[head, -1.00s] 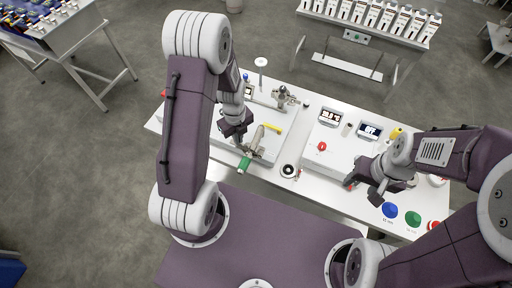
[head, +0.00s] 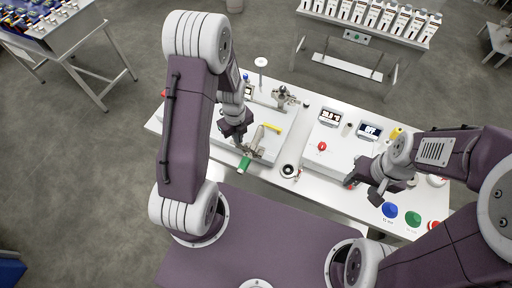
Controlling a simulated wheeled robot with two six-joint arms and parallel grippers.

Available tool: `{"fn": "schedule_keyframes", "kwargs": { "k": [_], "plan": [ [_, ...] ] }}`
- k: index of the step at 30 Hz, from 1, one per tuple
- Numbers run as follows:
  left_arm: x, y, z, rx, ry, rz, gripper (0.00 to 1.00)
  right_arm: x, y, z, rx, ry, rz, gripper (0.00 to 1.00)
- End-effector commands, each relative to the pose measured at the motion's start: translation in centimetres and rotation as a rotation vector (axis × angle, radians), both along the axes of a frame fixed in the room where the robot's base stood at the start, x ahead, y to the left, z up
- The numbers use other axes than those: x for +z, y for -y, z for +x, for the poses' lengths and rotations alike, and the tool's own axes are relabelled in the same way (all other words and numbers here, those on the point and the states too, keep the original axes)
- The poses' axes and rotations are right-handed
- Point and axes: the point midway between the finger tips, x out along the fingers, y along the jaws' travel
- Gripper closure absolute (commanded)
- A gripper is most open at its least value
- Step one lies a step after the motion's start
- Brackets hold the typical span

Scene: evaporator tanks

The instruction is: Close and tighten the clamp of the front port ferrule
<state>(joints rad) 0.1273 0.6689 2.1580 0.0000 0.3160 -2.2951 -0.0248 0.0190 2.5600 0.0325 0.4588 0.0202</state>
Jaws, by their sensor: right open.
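A metal port fitting (head: 257,139) with a green end (head: 244,164) stands at the near left of the white bench top; I take it for the front port, but its clamp and ferrule are too small to make out. My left gripper (head: 238,140) points down just left of this fitting; the arm partly hides it, and I cannot tell if its jaws are open or touch anything. My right gripper (head: 362,192) is open and empty at the right part of the bench, well apart from the fitting.
A yellow handle (head: 272,128) lies just right of the fitting, and a second metal fitting (head: 284,97) stands behind. Blue (head: 390,210) and green (head: 412,218) buttons line the front right.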

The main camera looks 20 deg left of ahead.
Motion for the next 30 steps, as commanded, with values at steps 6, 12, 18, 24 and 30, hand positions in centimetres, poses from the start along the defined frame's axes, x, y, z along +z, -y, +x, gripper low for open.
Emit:
{"fn": "schedule_keyframes", "kwargs": {
  "k": [6, 12, 18, 24, 30],
  "plan": [
    [0.13, -0.14, 0.25, -0.188, 0.008, 0.002, 1.0, 0.26, 0.01, 0.0, 0.0, 0.0, 0.0, 0.45],
    [0.15, -0.14, 0.27, -0.199, 0.009, 0.003, 1.0, 0.28, 0.01, 0.0, 0.0, 0.0, 0.0, 0.45],
    [0.15, -0.19, 0.22, -0.381, 0.008, 0.004, 1.0, 0.48, 0.0, 0.0, 0.0, 0.0, 0.0, 0.45],
    [0.14, -0.18, 0.25, -0.386, 0.009, 0.003, 1.0, 0.48, 0.0, 0.0, 0.0, 0.0, 0.0, 0.45],
    [0.14, -0.23, 0.21, -0.572, 0.008, 0.004, 1.0, 0.7, 0.01, 0.0, 0.0, 0.0, 0.0, 0.45]
  ]
}}
